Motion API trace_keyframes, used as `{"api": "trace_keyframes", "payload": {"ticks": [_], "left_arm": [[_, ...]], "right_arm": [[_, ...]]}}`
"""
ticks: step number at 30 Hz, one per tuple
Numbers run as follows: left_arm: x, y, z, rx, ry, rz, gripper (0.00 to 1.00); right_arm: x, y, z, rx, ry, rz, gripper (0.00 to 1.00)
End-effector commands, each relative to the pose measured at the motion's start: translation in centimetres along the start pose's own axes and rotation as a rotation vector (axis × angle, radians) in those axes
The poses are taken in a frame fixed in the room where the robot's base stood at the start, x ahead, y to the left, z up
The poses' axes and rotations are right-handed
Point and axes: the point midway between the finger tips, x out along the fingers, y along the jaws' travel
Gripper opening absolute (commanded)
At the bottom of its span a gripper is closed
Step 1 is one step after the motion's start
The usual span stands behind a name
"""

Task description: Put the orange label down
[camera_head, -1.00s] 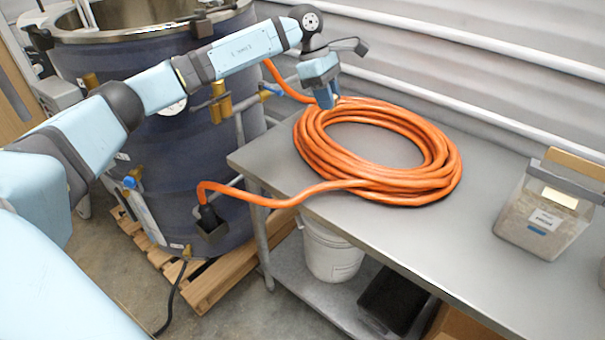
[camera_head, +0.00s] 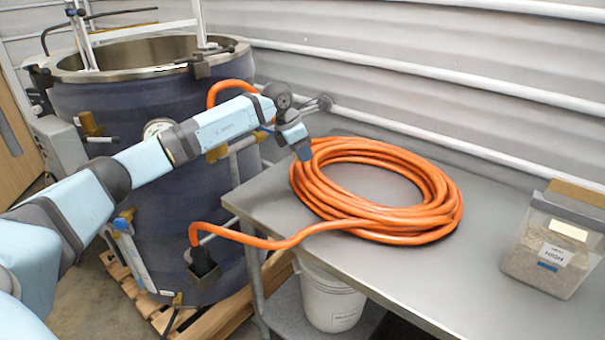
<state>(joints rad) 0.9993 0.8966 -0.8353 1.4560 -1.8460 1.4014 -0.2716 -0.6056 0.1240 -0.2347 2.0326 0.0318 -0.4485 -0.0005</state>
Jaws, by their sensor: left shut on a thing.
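My left gripper (camera_head: 304,155) is at the left edge of a coiled orange hose (camera_head: 395,222), pointing down. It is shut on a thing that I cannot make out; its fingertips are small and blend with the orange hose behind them. I cannot pick out an orange label as a separate thing against the hose. My right gripper is not in view.
The coil lies on a grey metal table (camera_head: 400,280) against a ribbed wall. A clear bin (camera_head: 550,245) with a white label stands at the right. A large blue vessel (camera_head: 160,195) stands left, a white bucket (camera_head: 330,300) below. The table front is bare.

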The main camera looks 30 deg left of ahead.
Motion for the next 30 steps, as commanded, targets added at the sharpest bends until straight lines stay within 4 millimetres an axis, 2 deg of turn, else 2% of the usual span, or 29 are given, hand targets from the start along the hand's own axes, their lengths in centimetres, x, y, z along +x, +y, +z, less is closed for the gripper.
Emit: {"api": "trace_keyframes", "payload": {"ticks": [3, 10, 17, 30], "left_arm": [[1.7, 0.0, -0.7, 0.000, 0.001, -0.001, 0.02], [3.2, 0.0, -1.4, 0.001, 0.000, -0.001, 0.02], [6.2, 0.0, -2.6, 0.000, 0.001, -0.001, 0.02], [6.9, 0.0, -2.9, 0.002, -0.001, 0.000, 0.02]], "right_arm": [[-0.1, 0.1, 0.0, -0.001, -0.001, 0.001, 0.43], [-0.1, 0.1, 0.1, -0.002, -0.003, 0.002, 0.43], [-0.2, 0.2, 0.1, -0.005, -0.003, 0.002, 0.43], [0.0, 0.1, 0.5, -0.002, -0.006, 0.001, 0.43]]}}
